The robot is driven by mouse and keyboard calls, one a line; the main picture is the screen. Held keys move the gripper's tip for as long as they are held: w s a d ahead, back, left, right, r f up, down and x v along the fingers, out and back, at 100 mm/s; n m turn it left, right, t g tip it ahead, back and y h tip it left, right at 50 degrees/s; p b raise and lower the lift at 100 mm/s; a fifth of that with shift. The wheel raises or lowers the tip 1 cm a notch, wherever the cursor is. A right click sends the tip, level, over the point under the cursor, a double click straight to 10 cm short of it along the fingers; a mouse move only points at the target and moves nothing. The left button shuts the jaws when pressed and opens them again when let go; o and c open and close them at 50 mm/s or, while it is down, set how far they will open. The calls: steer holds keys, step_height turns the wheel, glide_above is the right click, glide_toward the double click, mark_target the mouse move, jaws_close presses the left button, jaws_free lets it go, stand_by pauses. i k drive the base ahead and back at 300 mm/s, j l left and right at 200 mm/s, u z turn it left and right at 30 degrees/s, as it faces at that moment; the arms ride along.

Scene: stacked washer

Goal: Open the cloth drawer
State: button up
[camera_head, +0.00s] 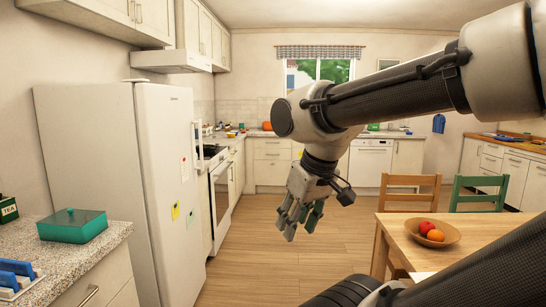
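Several drawers show and I cannot tell which is the cloth drawer. A bank of cream drawers (272,155) stands at the back wall, and the drawers I can make out there look closed. A drawer front with a bar handle (90,296) is under the counter at the lower left, partly cut off by the frame. More cream drawers (491,159) are at the right wall. My gripper (300,222) hangs in mid-air at the centre, pointing down, its fingers apart and nothing between them. It is well away from every drawer.
A white fridge (115,180) stands at the left, with an oven (220,190) beyond it. A wooden table (400,236) with a fruit bowl (426,234) and two chairs is at the right. Wooden floor (250,250) lies clear in the middle. A green box (72,226) sits on the left counter.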

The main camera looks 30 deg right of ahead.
mark_target(274, 151)
steer(key=i+z, duration=0.1)
steer(key=z, duration=0.35)
steer(key=i+z, duration=0.25)
steer(key=i, duration=0.6)
steer(key=i+z, duration=0.25)
steer(key=i, duration=0.6)
steer(key=i+z, duration=0.15)
steer(key=i, duration=0.6)
steer(key=i+z, duration=0.1)
steer(key=i, duration=0.7)
steer(key=i+j+z, duration=0.15)
steer(key=i, duration=0.6)
steer(key=i+l+z, duration=0.1)
steer(key=i+z, duration=0.15)
steer(key=i, duration=2.1)
steer(key=i+j+u, duration=0.1)
steer(key=i+u, duration=0.25)
steer(key=i, duration=0.25)
steer(key=i+u, duration=0.35)
steer(key=i, duration=0.25)
steer(key=i+l+u, duration=0.25)
steer(key=i+u, duration=0.15)
steer(key=i, duration=0.2)
steer(key=i+u, duration=0.2)
steer(key=u, duration=0.15)
